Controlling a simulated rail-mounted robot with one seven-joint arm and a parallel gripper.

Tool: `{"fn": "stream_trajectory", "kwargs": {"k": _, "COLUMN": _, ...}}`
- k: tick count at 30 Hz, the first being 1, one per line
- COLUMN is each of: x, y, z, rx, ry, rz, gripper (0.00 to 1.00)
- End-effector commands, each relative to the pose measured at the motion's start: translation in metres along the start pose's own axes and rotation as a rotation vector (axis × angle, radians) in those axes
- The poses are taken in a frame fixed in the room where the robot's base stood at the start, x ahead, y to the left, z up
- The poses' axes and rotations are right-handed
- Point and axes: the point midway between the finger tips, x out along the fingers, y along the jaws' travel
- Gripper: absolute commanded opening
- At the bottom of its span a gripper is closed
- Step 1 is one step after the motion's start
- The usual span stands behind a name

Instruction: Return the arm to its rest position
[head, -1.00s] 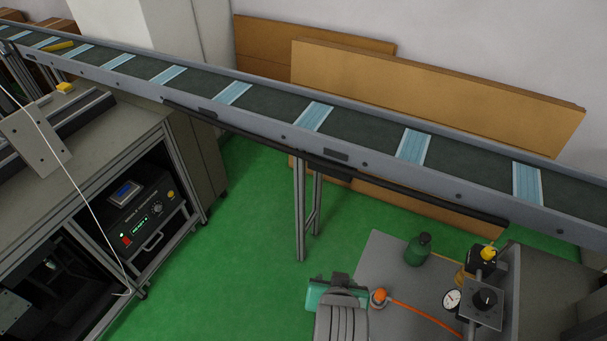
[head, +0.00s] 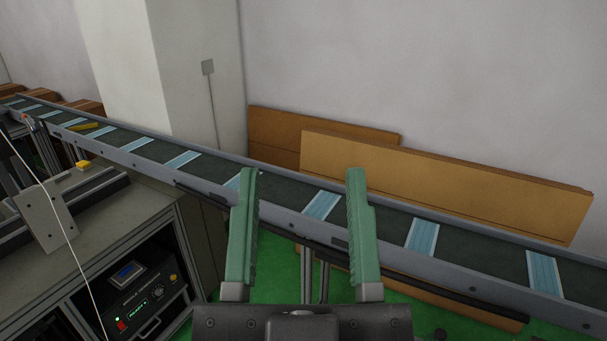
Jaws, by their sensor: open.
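My gripper (head: 302,232) is in the lower middle of the head view, its two green fingers pointing up and spread wide apart. Nothing is between the fingers. The fingers overlap the conveyor (head: 388,240) in the picture and hide parts of it, including part of one blue mask (head: 246,178). Another mask (head: 321,205) shows in the gap between the fingers, on the belt behind them. I cannot tell the exact distance from the fingers to the belt.
Several blue masks lie spaced along the belt, with a yellow object (head: 82,127) at its far left. Brown boards (head: 440,190) lean on the wall behind. A workbench (head: 105,222) with a control box (head: 138,298) stands at left. The green floor shows below the conveyor.

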Motion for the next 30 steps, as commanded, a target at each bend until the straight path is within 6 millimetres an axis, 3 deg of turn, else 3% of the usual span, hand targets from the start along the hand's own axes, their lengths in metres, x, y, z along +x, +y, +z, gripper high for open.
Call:
{"fn": "stream_trajectory", "kwargs": {"k": 5, "x": 0.038, "y": 0.0, "z": -0.055, "rx": 0.006, "ry": -0.001, "rz": -0.001, "gripper": 0.53}}
{"fn": "stream_trajectory", "kwargs": {"k": 12, "x": 0.109, "y": -0.001, "z": -0.156, "rx": 0.02, "ry": -0.003, "rz": -0.005, "gripper": 0.53}}
{"fn": "stream_trajectory", "kwargs": {"k": 15, "x": 0.125, "y": -0.001, "z": -0.179, "rx": 0.024, "ry": -0.003, "rz": -0.006, "gripper": 0.53}}
{"fn": "stream_trajectory", "kwargs": {"k": 30, "x": 0.122, "y": -0.001, "z": -0.174, "rx": 0.026, "ry": -0.006, "rz": -0.007, "gripper": 0.53}}
